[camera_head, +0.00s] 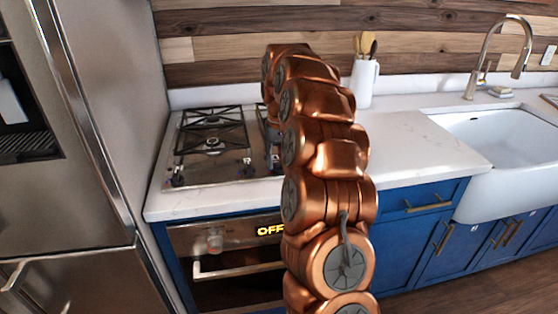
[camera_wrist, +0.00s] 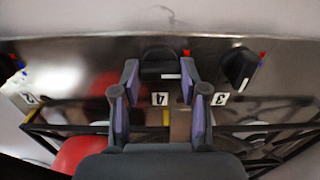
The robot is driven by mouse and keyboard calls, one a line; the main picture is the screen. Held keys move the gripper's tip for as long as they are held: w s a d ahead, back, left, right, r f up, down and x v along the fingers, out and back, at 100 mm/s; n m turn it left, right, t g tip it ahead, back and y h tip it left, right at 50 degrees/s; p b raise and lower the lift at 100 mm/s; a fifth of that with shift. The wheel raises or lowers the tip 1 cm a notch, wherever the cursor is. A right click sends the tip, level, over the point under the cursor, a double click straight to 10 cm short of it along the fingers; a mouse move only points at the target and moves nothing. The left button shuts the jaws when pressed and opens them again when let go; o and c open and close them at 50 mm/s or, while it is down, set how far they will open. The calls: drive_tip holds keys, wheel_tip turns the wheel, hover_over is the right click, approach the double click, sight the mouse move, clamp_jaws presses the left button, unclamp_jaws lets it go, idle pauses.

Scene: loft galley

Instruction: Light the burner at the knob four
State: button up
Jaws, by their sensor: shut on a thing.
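Knob four (camera_wrist: 160,65) is a black knob on the steel panel in the wrist view, with the tag "4" (camera_wrist: 160,99) appearing upside down below it. My gripper (camera_wrist: 160,77) has its two fingers on either side of this knob and is shut on it. A short white mark shows at the knob's lower edge. In the head view my arm hides the gripper and the right part of the cooktop (camera_head: 237,172). I see no flame on the burners in view.
Knob three (camera_wrist: 240,68) stands close to the right of my gripper, its white mark slanted. Black grates (camera_wrist: 265,112) lie below the knobs in the wrist view. A white utensil jug (camera_head: 364,83) stands behind on the counter. The oven display (camera_head: 270,230) reads OFF.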

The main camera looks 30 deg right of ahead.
sight(279, 161)
drive_tip(key=shift+n, duration=1.4)
drive_tip(key=shift+w, duration=0.1)
drive_tip(key=o, duration=1.1)
drive_tip(key=shift+o, duration=0.2)
drive_tip(key=shift+r, duration=3.75)
